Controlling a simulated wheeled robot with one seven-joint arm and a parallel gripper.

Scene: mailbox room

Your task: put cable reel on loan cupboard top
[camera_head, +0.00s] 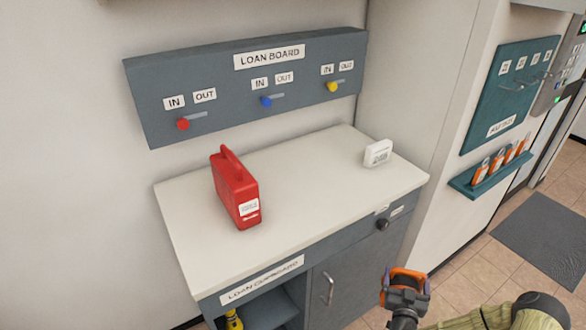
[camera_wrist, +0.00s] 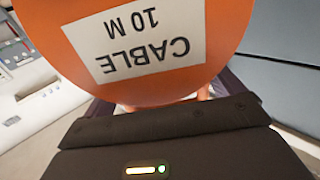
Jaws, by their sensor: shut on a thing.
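The cable reel (camera_head: 411,273) is orange and shows at the bottom right of the head view, mostly covered by my gripper. In the wrist view the reel (camera_wrist: 215,30) fills the top, with a white label reading "CABLE 10 M" upside down. My gripper (camera_head: 404,288) is shut on the reel and holds it in front of the cupboard's right side, apart from its top. The loan cupboard top (camera_head: 300,190) is a pale worktop on a grey cupboard.
A red canister (camera_head: 236,190) stands left of centre on the top, and a small white box (camera_head: 377,153) sits at its back right. The middle and front right are clear. The loan board (camera_head: 250,85) hangs behind. A teal shelf (camera_head: 490,172) with orange items is at right.

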